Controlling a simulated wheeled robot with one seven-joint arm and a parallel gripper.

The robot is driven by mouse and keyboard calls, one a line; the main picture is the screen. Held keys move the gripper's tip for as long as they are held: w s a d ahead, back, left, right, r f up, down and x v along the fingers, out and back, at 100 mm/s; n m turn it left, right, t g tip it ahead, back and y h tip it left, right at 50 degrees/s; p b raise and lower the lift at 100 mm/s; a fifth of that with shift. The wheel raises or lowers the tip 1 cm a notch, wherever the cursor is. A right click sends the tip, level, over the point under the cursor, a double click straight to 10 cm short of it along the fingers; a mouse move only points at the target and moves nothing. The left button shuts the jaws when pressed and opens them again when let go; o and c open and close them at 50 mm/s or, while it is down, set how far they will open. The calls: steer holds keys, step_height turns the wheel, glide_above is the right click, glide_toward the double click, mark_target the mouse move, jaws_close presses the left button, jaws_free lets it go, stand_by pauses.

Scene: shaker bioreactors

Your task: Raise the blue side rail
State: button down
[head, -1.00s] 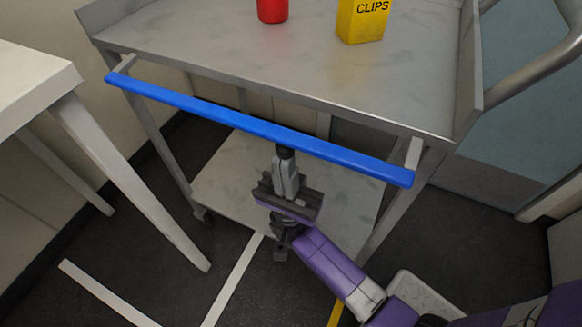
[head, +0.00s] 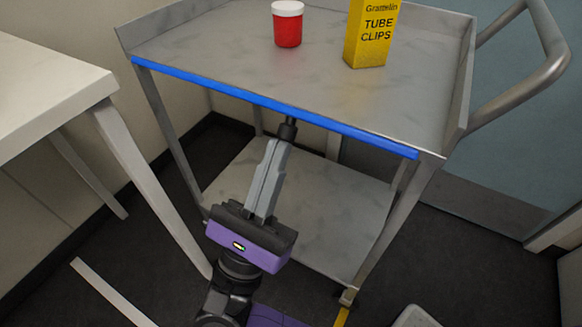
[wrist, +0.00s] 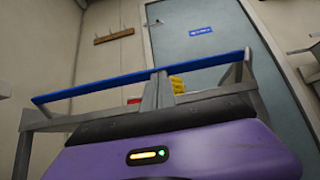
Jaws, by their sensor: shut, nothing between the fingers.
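The blue side rail (head: 270,104) runs along the near long edge of the grey cart (head: 222,38). In the head view it lies close along that edge, with no wide gap to the tabletop. In the wrist view the rail (wrist: 95,87) stands above the edge on short end brackets. My gripper (head: 288,128) is shut and empty, pointing up at the rail near its middle from the near side. Its fingertips also show in the wrist view (wrist: 157,77), at the rail's height. The rail hides the very tips in the head view, so I cannot tell whether they touch.
On the cart top stand a red jar with a white lid (head: 288,25) and a yellow tube clips box (head: 371,35). A lower shelf (head: 330,220) lies below. A white table (head: 45,85) is on the left. The cart's handle (head: 530,75) is on the right.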

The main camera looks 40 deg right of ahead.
mark_target(287, 125)
steer(key=r+y+p, duration=0.1)
steer(key=r, duration=0.1)
steer(key=d+r+g+y, duration=0.1)
steer(key=r+y, duration=0.1)
steer(key=r+y+p, duration=0.1)
steer(key=r, duration=0.1)
steer(key=shift+w+d+r+g+y+p, duration=0.3)
steer(key=shift+d+r+y+p, duration=0.05)
steer(key=shift+y, duration=0.05)
steer(key=shift+w+d+r, duration=0.1)
steer(key=shift+d+r, duration=0.25)
steer(key=shift+d, duration=0.05)
steer(key=shift+d+r+g, duration=0.15)
steer(key=shift+d+g, duration=0.05)
steer(key=shift+g, duration=0.1)
